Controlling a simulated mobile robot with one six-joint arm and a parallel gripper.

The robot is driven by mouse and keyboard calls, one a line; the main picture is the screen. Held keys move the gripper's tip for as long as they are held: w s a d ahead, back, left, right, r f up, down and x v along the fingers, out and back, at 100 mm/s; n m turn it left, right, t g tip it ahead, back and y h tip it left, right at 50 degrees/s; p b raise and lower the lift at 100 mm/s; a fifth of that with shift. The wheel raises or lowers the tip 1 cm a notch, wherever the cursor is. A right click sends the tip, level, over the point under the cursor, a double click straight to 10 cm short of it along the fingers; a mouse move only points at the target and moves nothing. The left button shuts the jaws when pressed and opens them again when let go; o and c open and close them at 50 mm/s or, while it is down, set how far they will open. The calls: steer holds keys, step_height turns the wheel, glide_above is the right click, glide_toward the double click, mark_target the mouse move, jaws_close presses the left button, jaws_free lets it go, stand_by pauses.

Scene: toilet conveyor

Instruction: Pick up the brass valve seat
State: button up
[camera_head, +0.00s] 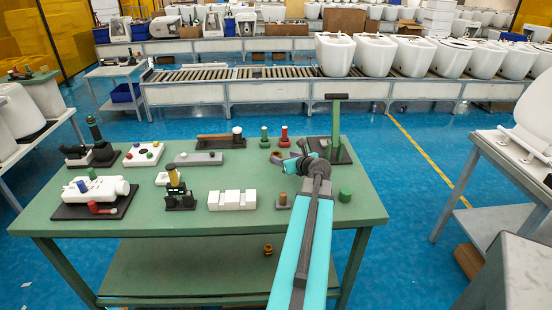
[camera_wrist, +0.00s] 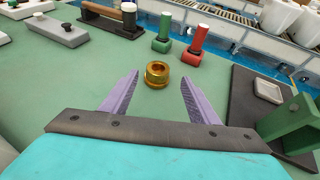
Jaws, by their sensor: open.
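The brass valve seat (camera_wrist: 157,74) is a short golden ring with a hole in its top, upright on the green table. It shows in the wrist view, centred between the tips of my gripper (camera_wrist: 160,78). The two purple fingers are spread apart, one on each side, and the space between them further back is empty. The fingers appear clear of the ring.
A green-handled piece (camera_wrist: 164,35) and a red-handled piece (camera_wrist: 195,44) stand just beyond the seat. A dark plate with a green upright (camera_head: 336,120) is close on the right.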

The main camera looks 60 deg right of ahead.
mark_target(275, 154)
steer(key=shift+w+d+f, duration=0.1)
steer(key=shift+w+d, duration=0.05)
steer(key=shift+w, duration=0.15)
steer(key=shift+p+x, duration=0.55)
steer(key=shift+x, duration=1.95)
steer(key=shift+w, duration=0.1)
steer(key=c, duration=1.3)
